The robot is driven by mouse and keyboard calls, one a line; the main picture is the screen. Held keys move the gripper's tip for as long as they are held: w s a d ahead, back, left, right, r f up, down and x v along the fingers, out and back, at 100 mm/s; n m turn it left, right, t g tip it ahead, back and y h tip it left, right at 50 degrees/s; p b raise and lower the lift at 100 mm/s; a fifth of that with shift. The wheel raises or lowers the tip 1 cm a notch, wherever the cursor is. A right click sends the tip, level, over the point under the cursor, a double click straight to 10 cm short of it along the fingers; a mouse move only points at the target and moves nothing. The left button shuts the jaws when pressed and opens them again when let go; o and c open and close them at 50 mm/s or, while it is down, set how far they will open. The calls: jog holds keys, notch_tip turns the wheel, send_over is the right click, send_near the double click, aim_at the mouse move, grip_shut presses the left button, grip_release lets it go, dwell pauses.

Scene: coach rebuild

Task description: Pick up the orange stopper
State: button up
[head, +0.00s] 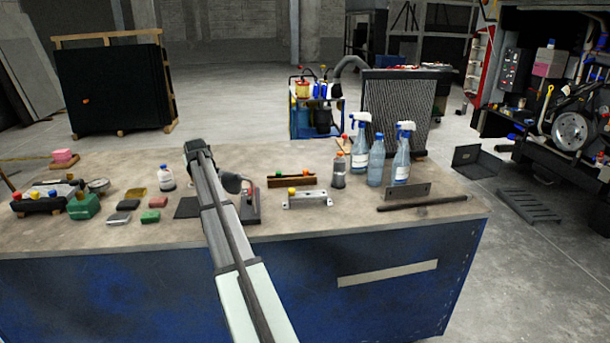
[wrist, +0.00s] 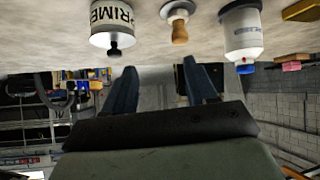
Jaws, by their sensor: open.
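A small bottle (head: 339,176) with an orange stopper (head: 339,156) on top stands upright on the bench, right of my arm in the head view. Another orange cap (head: 81,196) sits on a green can (head: 84,208) at the left; I cannot tell which one the task names. My gripper (wrist: 160,80) is open and empty, its fingers apart in the wrist view. In that upside-down view, a tan-orange knob on a pale disc (wrist: 179,30) shows near the fingers, apart from them. In the head view my arm hides the fingers.
A primer can (wrist: 112,20) and a white bottle with a blue cap (wrist: 241,35) flank the knob. Spray bottles (head: 402,160) and a metal bracket (head: 306,199) stand at the right. Several small blocks (head: 136,193) lie left of my arm. The bench front (head: 180,235) is clear.

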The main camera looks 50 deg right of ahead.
jog(key=s+d+r+m+g, duration=0.3)
jog(key=s+d+m+g, duration=0.15)
jog(key=s+d, duration=0.8)
jog(key=m+g+y, duration=0.1)
jog(key=m+g, duration=0.3)
jog(key=m, duration=0.2)
send_near(306, 170)
jog(key=x, duration=0.3)
jog(key=shift+w+d+f+t, duration=0.2)
jog(key=shift+w+t, duration=0.05)
jog(key=shift+w, duration=0.1)
jog(key=shift+s+x, duration=0.2)
jog(key=shift+x, duration=1.1)
jog(key=shift+s+x, duration=0.15)
jog(key=shift+x, duration=1.15)
jog(key=shift+a+f, duration=0.1)
jog(key=shift+c, duration=0.5)
grip_shut()
